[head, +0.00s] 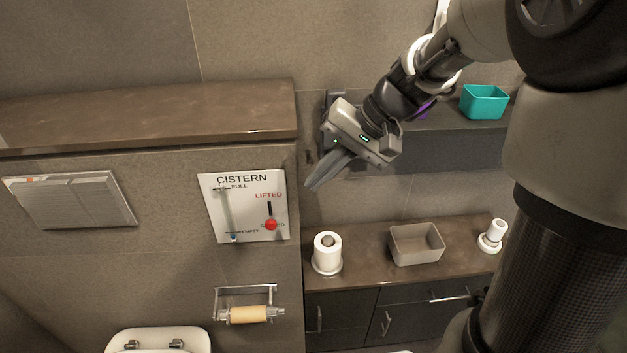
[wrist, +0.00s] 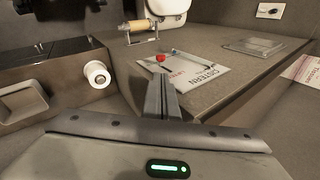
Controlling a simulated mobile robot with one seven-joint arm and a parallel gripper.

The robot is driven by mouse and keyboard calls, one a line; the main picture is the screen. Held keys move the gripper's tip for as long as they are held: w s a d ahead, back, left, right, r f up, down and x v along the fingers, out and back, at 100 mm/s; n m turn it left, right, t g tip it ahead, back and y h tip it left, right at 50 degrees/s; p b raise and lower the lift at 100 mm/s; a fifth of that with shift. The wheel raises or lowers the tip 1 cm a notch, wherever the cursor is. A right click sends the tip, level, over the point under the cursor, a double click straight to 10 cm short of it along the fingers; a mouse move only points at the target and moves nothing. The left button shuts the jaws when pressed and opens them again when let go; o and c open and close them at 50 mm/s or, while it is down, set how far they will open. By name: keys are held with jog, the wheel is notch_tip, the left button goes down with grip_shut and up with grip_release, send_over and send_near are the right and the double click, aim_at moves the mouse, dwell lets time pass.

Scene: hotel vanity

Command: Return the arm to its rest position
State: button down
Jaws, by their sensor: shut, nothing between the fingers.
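My gripper (head: 318,182) hangs in the air in the head view, to the right of the cistern panel and above the low cabinet. Its fingers point down and to the left, and they are together with nothing between them. In the wrist view the shut fingers (wrist: 161,97) point toward the cistern panel (wrist: 190,75). My arm comes in from the upper right of the head view. The gripper appears apart from the wall and the shelf.
The cistern panel (head: 223,222) has a red knob (head: 271,225). A toilet roll (head: 327,253), a grey bin (head: 417,244) and a white item (head: 492,236) stand on the low cabinet (head: 370,262). A teal box (head: 484,102) sits on the upper shelf. A paper holder (head: 249,314) is below the panel.

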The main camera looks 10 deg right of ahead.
dwell(0.3)
jog(key=s+d+r+n+t+h+p, duration=0.1)
jog(key=s+d+r+t+h+p, duration=0.1)
jog(key=s+r, duration=0.5)
jog(key=s+d+r+n+t+h+p, duration=0.1)
jog(key=s+d+r+n+h+p, duration=0.1)
jog(key=s+d+r+h+p, duration=0.2)
jog(key=s+r+p, duration=0.3)
jog(key=s+r, duration=0.1)
jog(key=s, duration=0.1)
jog(key=shift+s+d+t+h, duration=0.25)
jog(key=shift+s+t+h, duration=0.15)
